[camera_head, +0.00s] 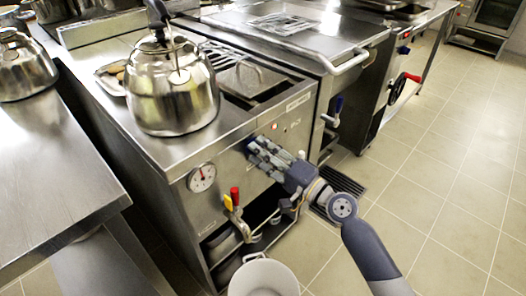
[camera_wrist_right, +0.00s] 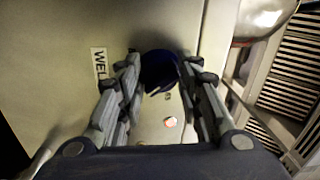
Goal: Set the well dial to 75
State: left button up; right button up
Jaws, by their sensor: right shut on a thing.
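The well dial is a dark blue knob (camera_wrist_right: 158,68) in the right wrist view, on the steel front panel beside a "WELL" label (camera_wrist_right: 99,64). My right gripper (camera_wrist_right: 156,78) has its two fingers on either side of the knob and is shut on it. The dial's pointer and scale are not readable. My left gripper is not in view.
A round gauge (camera_head: 201,177), red (camera_head: 235,195) and yellow (camera_head: 228,203) tap handles and a white bucket (camera_head: 262,278) are left of and below my gripper. Tiled floor (camera_head: 450,190) is clear at right.

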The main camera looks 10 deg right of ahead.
dwell(0.5)
jog(key=o, duration=1.1)
jog(key=shift+d, duration=0.1)
jog(key=shift+c, duration=0.2)
jog(key=v, duration=1.2)
